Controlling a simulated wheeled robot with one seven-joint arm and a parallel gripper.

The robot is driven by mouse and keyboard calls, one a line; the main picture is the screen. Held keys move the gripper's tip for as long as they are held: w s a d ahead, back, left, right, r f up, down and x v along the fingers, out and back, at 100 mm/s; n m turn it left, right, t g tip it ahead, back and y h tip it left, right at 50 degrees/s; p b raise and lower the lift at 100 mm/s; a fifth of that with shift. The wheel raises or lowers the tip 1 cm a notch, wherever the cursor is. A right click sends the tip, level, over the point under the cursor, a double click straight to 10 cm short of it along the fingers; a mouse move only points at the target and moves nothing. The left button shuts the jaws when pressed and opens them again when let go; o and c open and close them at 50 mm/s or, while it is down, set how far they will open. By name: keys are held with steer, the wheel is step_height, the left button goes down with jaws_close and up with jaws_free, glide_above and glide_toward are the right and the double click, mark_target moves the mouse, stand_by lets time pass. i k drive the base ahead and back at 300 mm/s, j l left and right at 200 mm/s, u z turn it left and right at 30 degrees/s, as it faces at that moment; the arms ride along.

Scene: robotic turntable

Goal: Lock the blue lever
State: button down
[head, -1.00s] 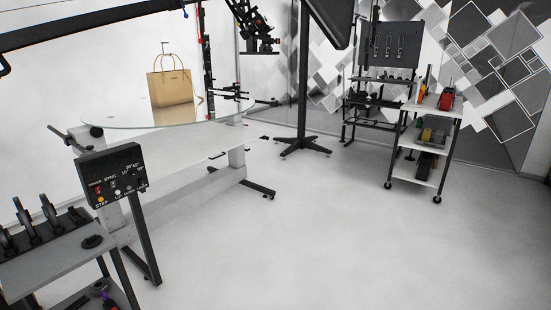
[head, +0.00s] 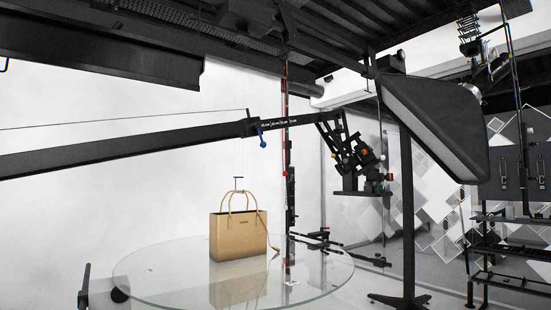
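A small blue lever (head: 263,144) hangs under a dark collar (head: 250,127) on the long black boom. The boom (head: 130,146) crosses the head view from the left edge to a camera mount. The lever points down and slightly right; I cannot tell from its look whether it is locked. A small red part (head: 260,131) shows just above it. My gripper is not in view.
A round glass turntable (head: 150,283) carries a tan handbag (head: 238,235) below the boom. A black vertical post (head: 290,195) stands right of the bag. A large softbox (head: 435,125) on a stand (head: 408,215) is at right. Black beams run overhead.

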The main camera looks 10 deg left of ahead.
mark_target(257, 125)
steer(key=i, duration=2.1)
